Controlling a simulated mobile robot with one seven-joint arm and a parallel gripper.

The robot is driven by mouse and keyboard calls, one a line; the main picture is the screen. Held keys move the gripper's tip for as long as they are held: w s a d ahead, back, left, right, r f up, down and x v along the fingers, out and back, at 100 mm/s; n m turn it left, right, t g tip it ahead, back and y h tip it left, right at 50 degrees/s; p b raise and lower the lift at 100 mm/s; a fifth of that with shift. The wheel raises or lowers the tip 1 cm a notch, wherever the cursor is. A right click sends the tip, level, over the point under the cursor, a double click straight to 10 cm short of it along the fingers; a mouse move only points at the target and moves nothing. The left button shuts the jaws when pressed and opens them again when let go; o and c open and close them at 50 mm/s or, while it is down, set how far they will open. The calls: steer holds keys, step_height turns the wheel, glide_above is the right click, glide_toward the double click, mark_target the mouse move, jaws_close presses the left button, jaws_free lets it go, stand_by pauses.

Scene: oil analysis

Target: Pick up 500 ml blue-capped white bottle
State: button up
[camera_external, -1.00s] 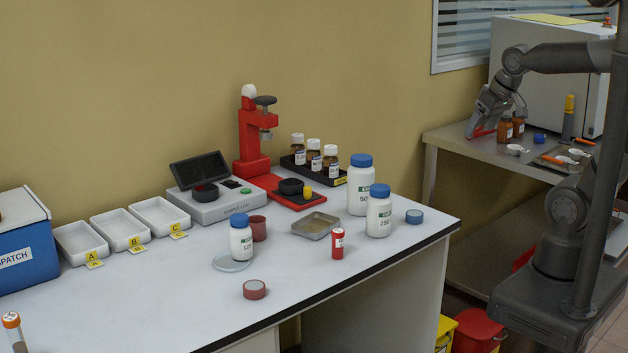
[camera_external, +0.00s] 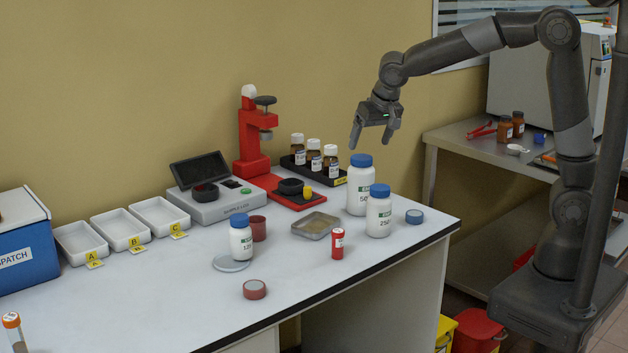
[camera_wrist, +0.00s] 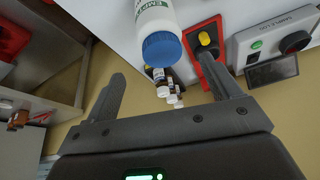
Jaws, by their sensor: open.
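The 500 ml white bottle (camera_external: 359,196) with a blue cap (camera_external: 361,160) stands upright near the back right of the white table. It is partly hidden by the shorter blue-capped 250 ml bottle (camera_external: 378,216) in front of it. My gripper (camera_external: 373,143) is open and empty, above the 500 ml bottle, its fingers pointing down. In the wrist view a white bottle (camera_wrist: 154,15) with a blue cap (camera_wrist: 161,49) shows at the top, beyond and between my open fingers (camera_wrist: 170,90), not touching them.
A black rack of brown bottles (camera_external: 314,161) stands just left of the 500 ml bottle. A red press (camera_external: 250,140), a metal tray (camera_external: 316,226), a red vial (camera_external: 338,244) and a blue-capped 125 ml bottle (camera_external: 240,242) are further left.

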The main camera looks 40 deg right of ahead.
mark_target(360, 167)
steer(key=x, duration=1)
steer(key=shift+w+f, duration=0.15)
steer(key=shift+w, duration=0.05)
steer(key=c, duration=1.1)
